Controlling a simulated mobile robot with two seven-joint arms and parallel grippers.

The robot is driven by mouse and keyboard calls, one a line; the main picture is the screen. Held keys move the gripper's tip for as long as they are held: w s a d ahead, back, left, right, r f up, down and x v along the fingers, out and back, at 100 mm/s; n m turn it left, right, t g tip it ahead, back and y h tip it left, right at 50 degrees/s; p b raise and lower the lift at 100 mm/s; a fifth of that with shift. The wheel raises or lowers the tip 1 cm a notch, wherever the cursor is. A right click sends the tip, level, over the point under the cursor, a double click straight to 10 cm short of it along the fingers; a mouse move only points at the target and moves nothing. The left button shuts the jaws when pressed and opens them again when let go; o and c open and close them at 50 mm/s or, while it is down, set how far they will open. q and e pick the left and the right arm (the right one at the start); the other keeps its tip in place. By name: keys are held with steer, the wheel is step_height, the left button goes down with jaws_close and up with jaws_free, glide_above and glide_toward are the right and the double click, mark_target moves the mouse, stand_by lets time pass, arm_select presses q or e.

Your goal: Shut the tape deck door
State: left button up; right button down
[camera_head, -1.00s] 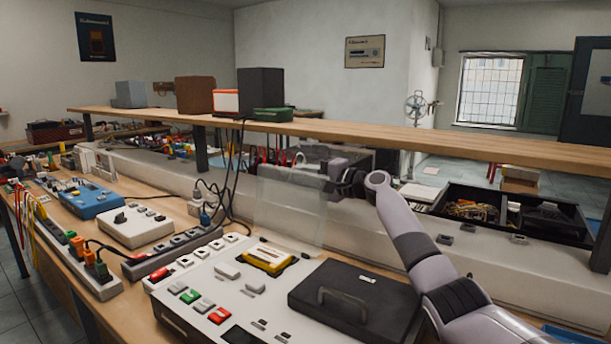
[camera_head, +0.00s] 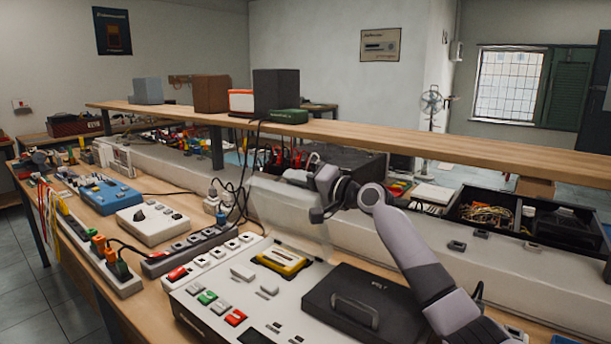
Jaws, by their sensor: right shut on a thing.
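The tape deck (camera_head: 225,285) is a pale machine with coloured keys on the bench in front of me. A yellow cassette (camera_head: 283,262) lies in its well. The see-through tape deck door (camera_head: 282,208) stands raised behind the cassette, open and roughly upright. My right gripper (camera_head: 308,196) is at the door's upper right edge and shut on it; the fingers are small and partly hidden in this view. My left gripper is not in view.
A dark lid with a handle (camera_head: 365,300) lies on the deck's right side, beneath my right arm. A power strip (camera_head: 185,252) and a white box (camera_head: 150,225) stand to the left. A wooden shelf (camera_head: 400,137) runs behind, above my gripper.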

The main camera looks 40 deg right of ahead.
mark_target(305, 188)
steer(key=shift+s+a+f+n, duration=0.15)
steer(key=shift+a+n, duration=0.15)
steer(key=shift+a, duration=0.15)
steer(key=shift+s+a+f+n, duration=0.1)
steer(key=shift+a+n, duration=0.2)
steer(key=shift+a, duration=0.1)
steer(key=c, duration=1.2)
jaws_free()
steer(key=shift+r, duration=0.1)
steer(key=shift+s+d, duration=0.1)
steer(key=shift+s, duration=0.05)
steer(key=v, duration=0.5)
steer(key=shift+s+b, duration=0.1)
steer(key=shift+b, duration=0.2)
steer(key=shift+v, duration=0.85)
steer(key=shift+r, duration=0.1)
